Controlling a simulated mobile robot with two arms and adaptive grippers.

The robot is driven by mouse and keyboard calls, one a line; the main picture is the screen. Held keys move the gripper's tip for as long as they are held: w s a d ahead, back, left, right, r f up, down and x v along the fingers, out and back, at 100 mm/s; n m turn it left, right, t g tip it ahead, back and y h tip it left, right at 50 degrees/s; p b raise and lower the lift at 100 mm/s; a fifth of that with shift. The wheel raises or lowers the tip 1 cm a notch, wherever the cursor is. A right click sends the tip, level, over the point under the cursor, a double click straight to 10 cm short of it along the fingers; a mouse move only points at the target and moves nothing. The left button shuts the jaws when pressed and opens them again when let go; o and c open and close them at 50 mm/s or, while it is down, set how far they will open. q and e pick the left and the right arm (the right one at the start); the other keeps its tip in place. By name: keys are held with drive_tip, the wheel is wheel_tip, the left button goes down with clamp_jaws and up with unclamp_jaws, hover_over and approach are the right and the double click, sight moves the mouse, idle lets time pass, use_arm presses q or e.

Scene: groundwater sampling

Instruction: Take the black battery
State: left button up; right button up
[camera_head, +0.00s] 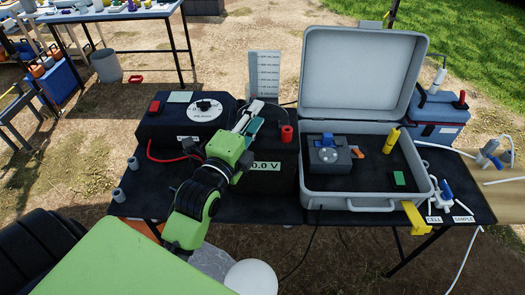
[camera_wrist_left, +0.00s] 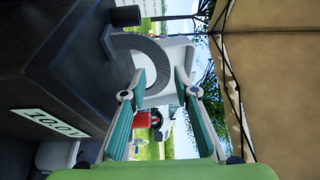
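A black box (camera_head: 277,185) with a voltage label on its front and a red terminal (camera_head: 287,133) on top stands mid-table in the head view. It looks like the black battery, but I cannot be sure. In the left wrist view a black box (camera_wrist_left: 50,75) with a voltage label fills the left side. My left gripper (camera_head: 250,112) is over the box's upper left part in the head view, its arm hiding part of it. In the left wrist view the left gripper (camera_wrist_left: 161,75) has its fingers apart with nothing held between them. My right gripper is not in view.
A black unit with a dial (camera_head: 206,108) and red button stands at the left. An open grey case (camera_head: 352,200) holding a small meter (camera_head: 328,154) is at the right. A graduated white board (camera_head: 265,72) stands behind. Cables lie at the right end of the table.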

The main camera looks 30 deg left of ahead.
use_arm(q)
drive_tip(key=shift+w+a+r+p, duration=0.1)
drive_tip(key=shift+w+p, duration=0.3)
drive_tip(key=shift+w, duration=1.8)
